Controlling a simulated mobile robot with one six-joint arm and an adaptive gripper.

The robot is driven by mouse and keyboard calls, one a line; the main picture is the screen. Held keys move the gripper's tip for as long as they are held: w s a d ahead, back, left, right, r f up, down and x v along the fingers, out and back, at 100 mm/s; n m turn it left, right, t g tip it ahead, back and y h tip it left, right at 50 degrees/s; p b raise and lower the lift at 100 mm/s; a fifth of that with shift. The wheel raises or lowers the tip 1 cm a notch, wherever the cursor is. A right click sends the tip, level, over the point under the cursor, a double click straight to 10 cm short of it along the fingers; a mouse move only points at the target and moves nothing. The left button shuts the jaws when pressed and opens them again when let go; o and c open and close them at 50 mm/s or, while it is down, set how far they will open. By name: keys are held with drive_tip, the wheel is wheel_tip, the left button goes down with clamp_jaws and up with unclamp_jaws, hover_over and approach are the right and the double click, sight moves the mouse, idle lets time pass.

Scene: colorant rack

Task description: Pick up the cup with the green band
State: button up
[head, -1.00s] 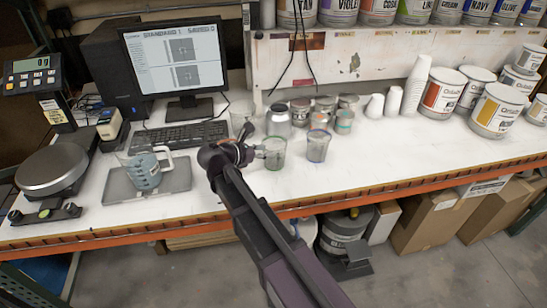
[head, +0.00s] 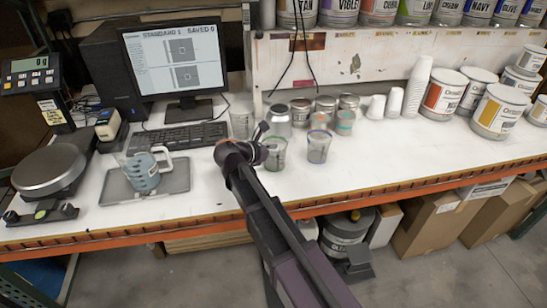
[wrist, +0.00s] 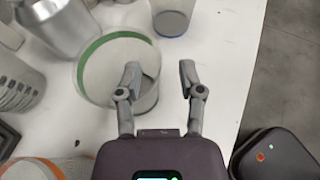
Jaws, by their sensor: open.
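The cup with the green band (wrist: 103,72) is a clear cup whose green ring shows near its rim in the wrist view. In the head view the same cup (head: 275,155) stands on the white bench, partly covered by my gripper. My gripper (wrist: 160,72) is open and empty. In the wrist view its left finger overlaps the right part of the cup, and its right finger is beyond the cup's right side. In the head view my gripper (head: 263,138) is at the cup's left side. I cannot tell whether it touches the cup.
A clear cup with a blue band (head: 318,148) stands just right. A metal can (head: 279,120), small tins (head: 325,107) and another clear cup (head: 240,122) stand behind. A measuring jug (head: 143,172) on a tray is left. The bench front right is clear.

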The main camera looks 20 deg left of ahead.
drive_tip(key=shift+x, duration=1)
clamp_jaws()
